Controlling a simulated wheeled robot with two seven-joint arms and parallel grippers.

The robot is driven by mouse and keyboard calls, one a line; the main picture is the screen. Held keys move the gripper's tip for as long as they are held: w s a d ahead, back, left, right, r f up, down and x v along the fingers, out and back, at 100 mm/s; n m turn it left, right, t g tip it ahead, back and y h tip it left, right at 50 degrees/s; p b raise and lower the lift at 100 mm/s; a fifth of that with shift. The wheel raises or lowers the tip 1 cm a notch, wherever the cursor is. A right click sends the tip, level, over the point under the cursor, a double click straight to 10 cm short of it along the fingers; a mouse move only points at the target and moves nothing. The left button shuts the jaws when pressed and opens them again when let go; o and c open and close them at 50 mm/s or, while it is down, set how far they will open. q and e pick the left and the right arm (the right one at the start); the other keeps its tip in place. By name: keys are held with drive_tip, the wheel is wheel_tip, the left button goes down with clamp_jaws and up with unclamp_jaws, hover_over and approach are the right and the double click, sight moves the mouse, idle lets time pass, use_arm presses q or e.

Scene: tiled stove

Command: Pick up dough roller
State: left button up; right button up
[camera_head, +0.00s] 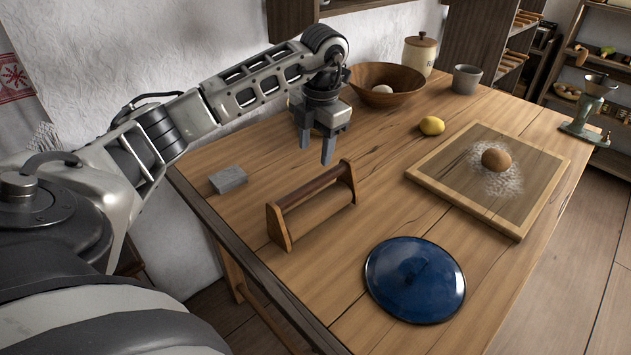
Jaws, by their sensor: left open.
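A wooden holder-like piece (279,228) with two upright ends and a dark rod (312,185) between them stands on the table; the rod looks like the dough roller. It lies diagonally, near the table's left edge. My left gripper (316,146) is open and empty, fingers pointing down. In the picture it is just above and behind the far end of the rod, apart from it. My right gripper is not in view.
A grey block (228,179) lies left of the roller. A blue lid (415,280) lies in front right. A board (450,192) with dough (496,159), a lemon (431,125), a wooden bowl (402,85), a grey cup (466,79) and a jar (420,53) stand farther off.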

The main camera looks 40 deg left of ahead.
sight(313, 181)
use_arm(q)
drive_tip(key=f, duration=0.3)
drive_tip(key=f+p, duration=0.1)
drive_tip(key=f, duration=0.2)
drive_tip(key=a+f, duration=0.1)
drive_tip(key=f, duration=0.2)
drive_tip(key=shift+w+f, duration=0.15)
drive_tip(key=shift+w, duration=0.1)
drive_tip(key=shift+c, duration=0.3)
clamp_jaws()
